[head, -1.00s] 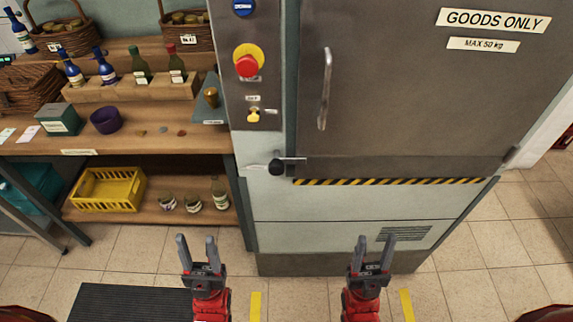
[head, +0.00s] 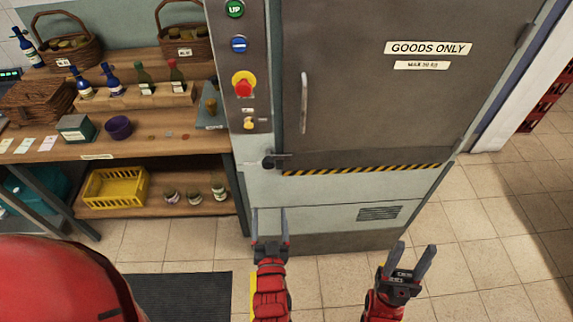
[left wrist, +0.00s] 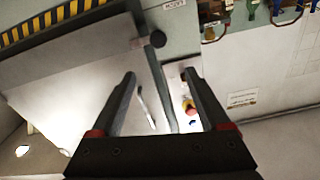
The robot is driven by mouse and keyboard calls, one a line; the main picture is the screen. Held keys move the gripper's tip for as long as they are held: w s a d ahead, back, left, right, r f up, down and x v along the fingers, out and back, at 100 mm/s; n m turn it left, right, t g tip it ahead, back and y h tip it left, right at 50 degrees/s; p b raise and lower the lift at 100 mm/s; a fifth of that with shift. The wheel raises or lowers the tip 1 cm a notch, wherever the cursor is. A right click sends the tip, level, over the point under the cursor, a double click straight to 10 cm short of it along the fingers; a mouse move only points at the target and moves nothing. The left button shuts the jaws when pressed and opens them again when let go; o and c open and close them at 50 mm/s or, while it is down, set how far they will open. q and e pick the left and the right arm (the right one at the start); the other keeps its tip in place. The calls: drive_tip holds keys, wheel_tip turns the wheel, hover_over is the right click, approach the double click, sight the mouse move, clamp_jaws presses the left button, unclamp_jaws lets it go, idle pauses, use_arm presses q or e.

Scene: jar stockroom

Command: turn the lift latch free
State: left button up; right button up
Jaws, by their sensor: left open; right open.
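The lift latch (head: 268,162) is a dark round knob with a short metal bar, at the lower left edge of the grey lift door (head: 370,90). The bar lies roughly level across the door edge. In the left wrist view the latch knob (left wrist: 158,39) shows beyond the fingertips, near the top middle. My left gripper (head: 269,212) is open and empty, below the latch in the head view and apart from it. Its fingers frame the left wrist view (left wrist: 160,74). My right gripper (head: 415,248) is open and empty, farther right above the floor.
The control panel (head: 243,75) with buttons and a red stop knob stands left of the door. A vertical door handle (head: 304,103) is above the latch. Shelves (head: 180,148) with bottles, jars and a yellow crate (head: 116,187) are at left. The tiled floor (head: 480,235) at right is clear.

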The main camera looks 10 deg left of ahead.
sight(268, 166)
use_arm(q)
drive_tip(key=b+x, duration=0.3)
drive_tip(key=x, duration=0.2)
drive_tip(key=b+x, duration=0.3)
drive_tip(key=x, duration=0.3)
drive_tip(key=f+b+x, duration=0.1)
drive_tip(key=b+x, duration=0.2)
drive_tip(key=x, duration=0.2)
drive_tip(key=shift+w+r, duration=0.1)
drive_tip(key=shift+w, duration=0.2)
drive_tip(key=shift+w+a, duration=0.15)
drive_tip(key=shift+w, duration=0.25)
clamp_jaws()
